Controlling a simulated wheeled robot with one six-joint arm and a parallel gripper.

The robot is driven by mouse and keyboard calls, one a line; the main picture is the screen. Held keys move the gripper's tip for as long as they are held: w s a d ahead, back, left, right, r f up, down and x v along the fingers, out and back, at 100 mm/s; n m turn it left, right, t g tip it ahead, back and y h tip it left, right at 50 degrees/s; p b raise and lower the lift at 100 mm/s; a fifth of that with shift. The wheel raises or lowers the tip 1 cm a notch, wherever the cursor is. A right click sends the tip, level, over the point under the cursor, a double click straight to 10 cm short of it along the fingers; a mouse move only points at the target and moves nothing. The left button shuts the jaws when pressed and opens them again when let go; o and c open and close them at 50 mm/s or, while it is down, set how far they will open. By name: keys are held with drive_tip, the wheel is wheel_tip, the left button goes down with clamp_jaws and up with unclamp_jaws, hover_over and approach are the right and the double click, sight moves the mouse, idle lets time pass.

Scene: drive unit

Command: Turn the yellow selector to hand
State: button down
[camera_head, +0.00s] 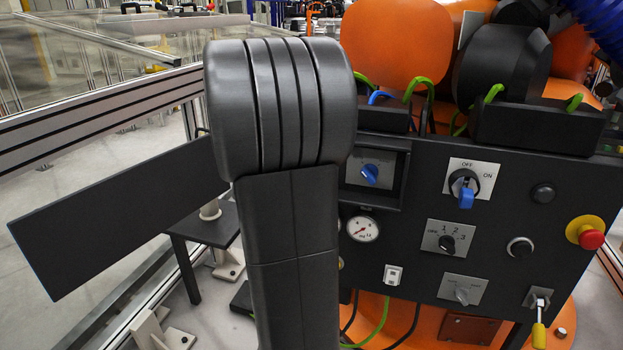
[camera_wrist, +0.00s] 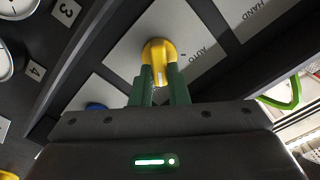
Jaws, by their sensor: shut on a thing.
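The yellow selector (camera_wrist: 158,62) shows in the wrist view as a rounded knob with a pale mark on the side facing my gripper. It sits on a light grey plate (camera_wrist: 186,22). The word AUTO is printed to the right of the knob. The word HAND is on another light plate (camera_wrist: 265,20) further right, past a dark strip. My gripper (camera_wrist: 160,85) has its two green fingers shut on the knob, one on each side. In the head view my dark arm stands in front of the panel; the selector and gripper do not show there.
The head view shows a black panel (camera_head: 405,260) with a blue-handled switch (camera_head: 465,190), a smaller blue knob (camera_head: 370,173), a gauge (camera_head: 362,229), a red button (camera_head: 591,238) and a yellow-handled key (camera_head: 539,335). A blue part (camera_wrist: 96,106) lies left of my fingers in the wrist view.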

drive_tip(key=shift+m+b, duration=0.4)
drive_tip(key=shift+m, duration=0.3)
drive_tip(key=c, duration=1.4)
unclamp_jaws()
drive_tip(key=p+v, duration=0.2)
drive_tip(key=v, duration=1.2)
drive_tip(key=shift+w+d, duration=0.1)
drive_tip(key=shift+w, duration=0.1)
drive_tip(key=b+x, duration=0.2)
drive_tip(key=x, duration=1.1)
drive_tip(key=shift+w, duration=0.35)
